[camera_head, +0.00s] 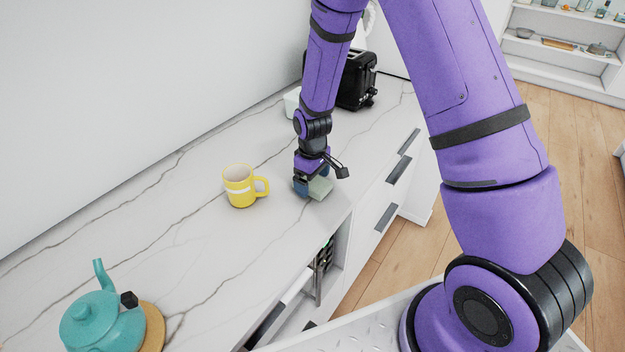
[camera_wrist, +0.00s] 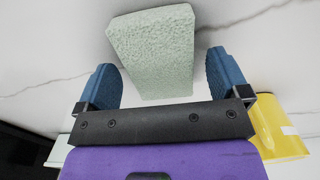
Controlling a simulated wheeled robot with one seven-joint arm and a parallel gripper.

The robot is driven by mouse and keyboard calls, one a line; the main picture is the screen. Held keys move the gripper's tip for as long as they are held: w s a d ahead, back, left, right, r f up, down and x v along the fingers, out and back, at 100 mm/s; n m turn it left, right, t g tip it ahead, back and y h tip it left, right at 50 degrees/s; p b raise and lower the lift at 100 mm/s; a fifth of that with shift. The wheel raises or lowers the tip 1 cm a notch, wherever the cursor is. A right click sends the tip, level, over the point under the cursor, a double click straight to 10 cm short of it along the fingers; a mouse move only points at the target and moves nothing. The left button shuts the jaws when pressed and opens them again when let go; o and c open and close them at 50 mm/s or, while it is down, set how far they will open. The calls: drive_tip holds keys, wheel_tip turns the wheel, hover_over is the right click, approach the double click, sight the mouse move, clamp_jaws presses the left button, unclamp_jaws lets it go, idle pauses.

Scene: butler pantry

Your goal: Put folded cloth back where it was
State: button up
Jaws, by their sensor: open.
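The folded cloth (camera_head: 320,188) is a pale green, textured block on the marble counter, near its front edge. My gripper (camera_head: 312,186) is down at the cloth and partly hides it in the head view. In the wrist view the cloth (camera_wrist: 153,45) lies ahead of my gripper (camera_wrist: 163,72), its near end between the two blue fingers. The fingers are open, with a visible gap on each side of the cloth. I cannot tell how high the fingertips are above the counter.
A yellow mug (camera_head: 240,187) stands left of my gripper. A black toaster (camera_head: 357,82) and a small white object (camera_head: 291,104) are behind. A teal kettle (camera_head: 100,322) sits on a wooden board (camera_head: 154,326) at front left. Counter between mug and kettle is clear.

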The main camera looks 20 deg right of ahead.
wheel_tip(320, 180, up, 12)
wheel_tip(320, 180, up, 18)
drive_tip(key=m+t, duration=0.3)
hover_over(313, 182)
drive_tip(key=s+d, duration=0.4)
drive_tip(key=s, duration=0.6)
drive_tip(key=s+d+r+m+t, duration=0.1)
drive_tip(key=s+r, duration=0.3)
drive_tip(key=s, duration=0.5)
drive_tip(key=s+d+r+m+t, duration=0.1)
drive_tip(key=s+r, duration=0.3)
drive_tip(key=s, duration=0.5)
drive_tip(key=shift+d+m, duration=0.45)
drive_tip(key=shift+m, duration=0.45)
drive_tip(key=shift+w, duration=0.1)
